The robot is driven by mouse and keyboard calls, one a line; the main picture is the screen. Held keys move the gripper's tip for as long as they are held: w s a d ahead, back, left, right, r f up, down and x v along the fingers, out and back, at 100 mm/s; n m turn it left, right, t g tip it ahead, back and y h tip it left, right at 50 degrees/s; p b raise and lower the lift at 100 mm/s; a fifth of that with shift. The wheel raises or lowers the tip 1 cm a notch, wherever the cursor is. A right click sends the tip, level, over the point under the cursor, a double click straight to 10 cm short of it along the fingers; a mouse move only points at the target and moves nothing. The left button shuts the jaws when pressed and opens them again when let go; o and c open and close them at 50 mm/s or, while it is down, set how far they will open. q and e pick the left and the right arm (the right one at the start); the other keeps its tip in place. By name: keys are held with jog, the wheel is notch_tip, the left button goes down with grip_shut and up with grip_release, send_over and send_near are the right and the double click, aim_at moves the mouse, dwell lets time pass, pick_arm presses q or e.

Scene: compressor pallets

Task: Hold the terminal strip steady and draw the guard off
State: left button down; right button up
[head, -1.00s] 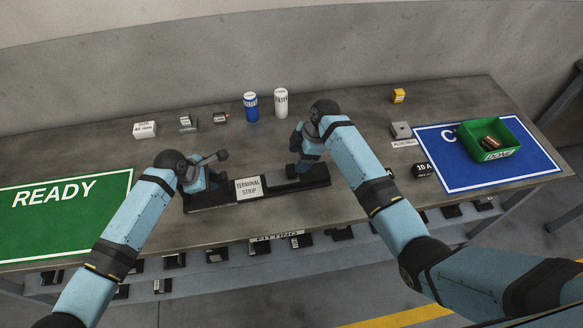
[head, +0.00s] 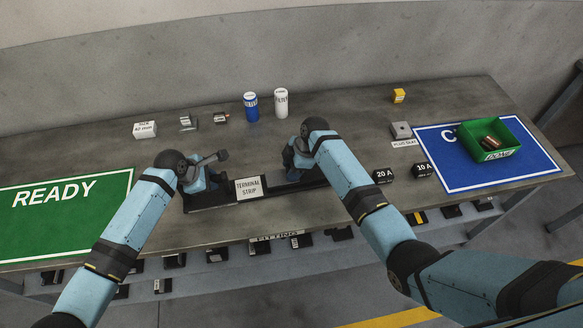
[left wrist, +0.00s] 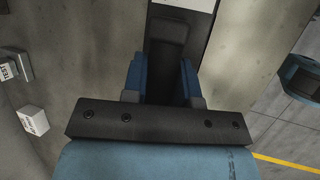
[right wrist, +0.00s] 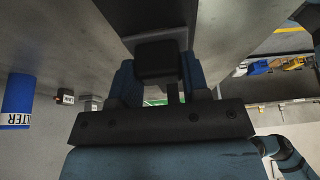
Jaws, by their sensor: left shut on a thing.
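The terminal strip (head: 248,188) is a long dark bar with a white label, lying near the table's front edge. My left gripper (head: 195,188) is shut on the strip's left end. In the left wrist view the dark strip (left wrist: 170,50) lies between its blue fingers. My right gripper (head: 297,174) is down over the strip's right part. In the right wrist view its fingers are wide apart around a black block (right wrist: 157,60), which looks like the guard. Contact there cannot be made out. In the head view my right gripper mostly hides the block.
Blocks marked 20 A (head: 383,176) and 10 A (head: 422,170) stand right of the strip. A blue can (head: 251,107) and white can (head: 281,103) stand behind. A green bin (head: 490,140) is on the blue mat (head: 460,175); the green READY mat (head: 65,220) is left.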

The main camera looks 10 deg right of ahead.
jog(key=d, duration=1)
jog(key=shift+w+d, duration=0.1)
jog(key=shift+w, duration=0.1)
grip_shut()
jog(key=o, duration=1.2)
grip_release()
jog(key=shift+d, duration=0.1)
jog(key=v, duration=1.2)
jog(key=shift+s, duration=0.15)
